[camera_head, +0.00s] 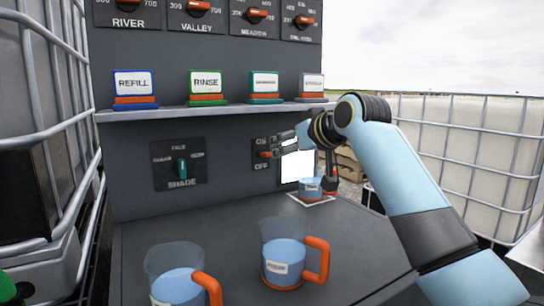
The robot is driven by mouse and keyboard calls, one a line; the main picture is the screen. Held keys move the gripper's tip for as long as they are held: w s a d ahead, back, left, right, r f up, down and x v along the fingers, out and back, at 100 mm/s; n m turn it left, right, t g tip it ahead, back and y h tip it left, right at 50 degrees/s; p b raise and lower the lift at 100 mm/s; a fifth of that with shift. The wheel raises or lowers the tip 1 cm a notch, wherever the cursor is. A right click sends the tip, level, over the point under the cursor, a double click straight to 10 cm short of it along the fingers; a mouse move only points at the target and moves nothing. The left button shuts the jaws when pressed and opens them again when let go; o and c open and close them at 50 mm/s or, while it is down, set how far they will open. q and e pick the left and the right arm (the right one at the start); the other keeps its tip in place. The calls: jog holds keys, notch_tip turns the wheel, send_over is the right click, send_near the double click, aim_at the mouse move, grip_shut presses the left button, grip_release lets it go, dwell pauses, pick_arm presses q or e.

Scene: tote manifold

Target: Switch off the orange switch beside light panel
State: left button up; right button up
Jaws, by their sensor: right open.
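The orange switch (265,154) sits on a small black plate on the grey upright panel, between the letters ON above and OFF below. It is small, and I cannot tell which way it is set. The white lit light panel (297,168) is just to its right, partly covered by my right arm. My right gripper (281,147) comes in from the right in front of the light panel. It is open, with its fingers pointing left close to the switch. I cannot tell whether they touch it. My left gripper is not in view.
A SHADE dial (182,167) is left of the switch. A shelf (180,112) above holds several coloured signs. Two clear jugs with orange handles (285,262) (178,285) stand on the grey counter. A small blue-filled cup (311,188) stands below the light panel. Caged totes flank both sides.

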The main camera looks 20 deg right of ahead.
aim_at(269, 155)
jog(key=b+x, duration=0.1)
jog(key=x, duration=0.6)
jog(key=shift+w+a+f, duration=0.15)
jog(key=shift+w+f, duration=0.1)
jog(key=shift+w, duration=0.05)
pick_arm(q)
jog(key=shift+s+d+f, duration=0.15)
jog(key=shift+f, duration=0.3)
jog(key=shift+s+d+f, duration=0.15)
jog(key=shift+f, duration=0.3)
pick_arm(e)
jog(key=shift+w+f, duration=0.15)
jog(key=shift+w, duration=0.3)
grip_shut()
pick_arm(q)
jog(key=shift+b, duration=0.35)
pick_arm(e)
jog(key=shift+f, duration=0.1)
